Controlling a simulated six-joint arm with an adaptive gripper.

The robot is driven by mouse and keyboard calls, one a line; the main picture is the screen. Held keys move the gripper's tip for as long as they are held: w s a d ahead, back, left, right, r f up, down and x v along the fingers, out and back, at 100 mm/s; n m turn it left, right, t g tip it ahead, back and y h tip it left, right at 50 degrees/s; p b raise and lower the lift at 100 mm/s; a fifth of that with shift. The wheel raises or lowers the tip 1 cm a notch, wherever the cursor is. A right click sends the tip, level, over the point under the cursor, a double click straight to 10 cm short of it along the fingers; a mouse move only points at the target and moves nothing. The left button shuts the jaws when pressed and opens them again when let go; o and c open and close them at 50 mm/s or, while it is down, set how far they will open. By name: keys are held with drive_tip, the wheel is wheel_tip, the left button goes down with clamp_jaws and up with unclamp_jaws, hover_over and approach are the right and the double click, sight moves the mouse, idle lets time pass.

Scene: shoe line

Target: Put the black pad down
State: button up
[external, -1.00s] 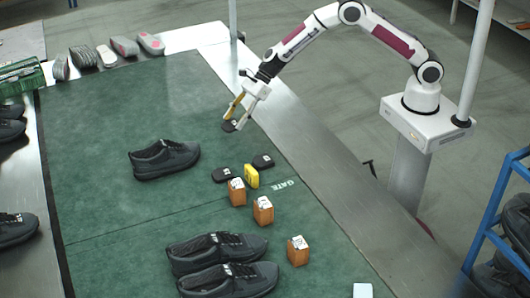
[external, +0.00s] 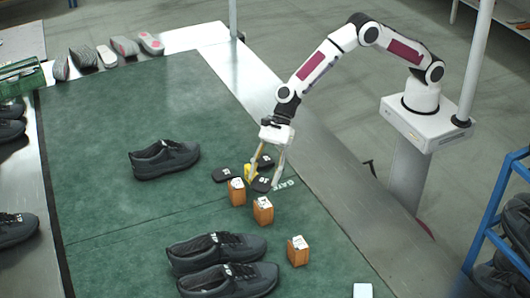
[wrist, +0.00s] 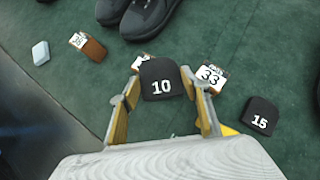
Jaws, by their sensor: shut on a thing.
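A black pad marked 10 (wrist: 160,88) is between the fingers of my gripper (wrist: 163,83) in the wrist view. My gripper is shut on it. In the external view the held pad (external: 260,185) is low over the green mat, just right of the left wooden block; I cannot tell whether it touches the mat. A second black pad, marked 15 (wrist: 260,116), lies flat on the mat (external: 222,174). A yellow block (external: 249,173) is mostly hidden by my gripper.
Three wooden blocks with white tags (external: 237,191) stand in a slanting row close to my gripper. A dark shoe (external: 165,160) lies to the left, and a pair (external: 228,280) lies in front. The mat (external: 140,95) is clear toward the back.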

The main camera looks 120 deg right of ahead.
drive_tip(key=s+a+n+g+y, duration=0.1)
drive_tip(key=s+a, duration=0.4)
drive_tip(key=a, duration=1.1)
drive_tip(key=s+a+n+g+y, duration=0.1)
drive_tip(key=s+a+n, duration=0.3)
drive_tip(key=a, duration=1.2)
drive_tip(key=shift+s+a+n+g, duration=0.25)
drive_tip(key=shift+s+g, duration=0.35)
drive_tip(key=shift+s, duration=0.6)
drive_tip(key=shift+d+f, duration=0.1)
drive_tip(key=shift+f, duration=3)
drive_tip(key=shift+f, duration=1.9)
drive_tip(key=shift+f, duration=0.15)
